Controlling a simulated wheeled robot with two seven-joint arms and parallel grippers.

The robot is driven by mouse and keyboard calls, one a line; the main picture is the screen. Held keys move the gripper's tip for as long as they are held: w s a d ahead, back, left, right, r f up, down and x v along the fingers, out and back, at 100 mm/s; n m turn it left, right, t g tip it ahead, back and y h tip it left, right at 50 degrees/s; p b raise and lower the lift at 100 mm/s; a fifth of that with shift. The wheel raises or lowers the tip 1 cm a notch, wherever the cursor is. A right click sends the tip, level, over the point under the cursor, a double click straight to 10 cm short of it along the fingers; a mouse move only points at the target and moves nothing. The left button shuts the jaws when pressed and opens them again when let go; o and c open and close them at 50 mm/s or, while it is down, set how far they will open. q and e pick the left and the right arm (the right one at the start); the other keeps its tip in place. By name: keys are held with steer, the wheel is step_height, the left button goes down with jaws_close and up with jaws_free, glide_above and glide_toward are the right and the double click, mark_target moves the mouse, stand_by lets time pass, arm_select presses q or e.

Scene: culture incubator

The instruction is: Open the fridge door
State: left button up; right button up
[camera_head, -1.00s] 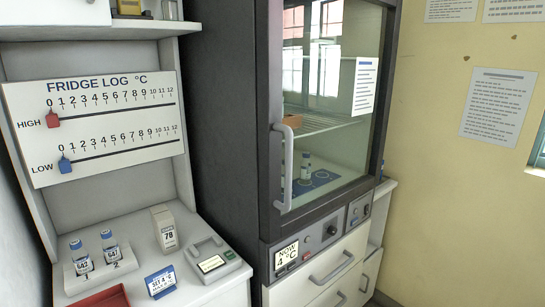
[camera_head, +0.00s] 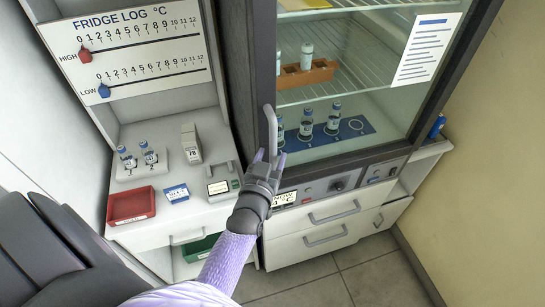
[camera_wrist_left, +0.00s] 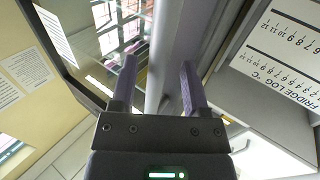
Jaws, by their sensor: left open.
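The fridge is a dark-framed cabinet with a glass door (camera_head: 365,75), which looks shut. Its grey vertical handle (camera_head: 271,128) is on the door's left side. My left gripper (camera_head: 269,158) is open at the lower end of the handle. In the left wrist view its two fingers (camera_wrist_left: 160,85) point at the fridge, with a grey upright bar (camera_wrist_left: 167,45), apparently the handle, showing between them. I cannot tell whether the fingers touch it. The gripper hides the handle's lower end. My right gripper is not in view.
Left of the fridge, a white bench holds vials (camera_head: 138,158), a red tray (camera_head: 131,205) and a small device (camera_head: 220,187). A fridge log board (camera_head: 135,52) is above. Vials stand behind the glass. White drawers (camera_head: 325,225) are below. Floor in front looks clear.

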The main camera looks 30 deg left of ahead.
arm_select(q)
steer(key=shift+x, duration=0.8)
steer(key=shift+d, duration=0.1)
jaws_close()
stand_by(0.8)
